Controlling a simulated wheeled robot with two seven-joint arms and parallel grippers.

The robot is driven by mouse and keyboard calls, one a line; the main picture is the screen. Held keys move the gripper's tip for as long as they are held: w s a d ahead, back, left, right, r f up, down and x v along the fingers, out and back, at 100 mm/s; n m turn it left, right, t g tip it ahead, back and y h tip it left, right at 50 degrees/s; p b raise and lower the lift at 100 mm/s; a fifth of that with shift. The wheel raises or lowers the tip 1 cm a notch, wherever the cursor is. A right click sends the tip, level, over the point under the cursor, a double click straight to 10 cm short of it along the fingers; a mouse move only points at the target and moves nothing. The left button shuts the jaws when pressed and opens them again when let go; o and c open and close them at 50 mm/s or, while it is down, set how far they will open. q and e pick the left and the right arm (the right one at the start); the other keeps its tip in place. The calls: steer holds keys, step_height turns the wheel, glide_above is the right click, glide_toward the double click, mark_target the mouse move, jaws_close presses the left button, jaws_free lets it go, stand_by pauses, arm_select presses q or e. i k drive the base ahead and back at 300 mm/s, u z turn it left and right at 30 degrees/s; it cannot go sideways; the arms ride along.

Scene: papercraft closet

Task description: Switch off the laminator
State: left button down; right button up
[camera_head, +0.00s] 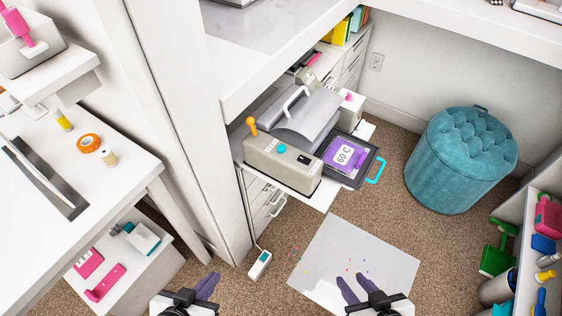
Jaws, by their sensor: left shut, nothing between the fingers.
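A beige-grey machine, seemingly the laminator (272,166), sits on a pulled-out shelf under the white counter. My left gripper (211,278) is shut and empty, low in the view and in front of the closet. My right gripper (347,280) has its purple fingers apart with nothing between them, above the grey floor mat. Both grippers are well apart from the machine.
A dark tray (374,163) with a cyan handle holds a purple "60 C" piece (344,156). A small white device (260,265) is by the closet foot. A teal stool (460,165) stands right; a white table (110,190) is left.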

mark_target(301, 158)
steer(key=u, duration=0.75)
steer(key=k, duration=0.6)
steer(key=z, duration=1.15)
steer(key=i, duration=0.55)
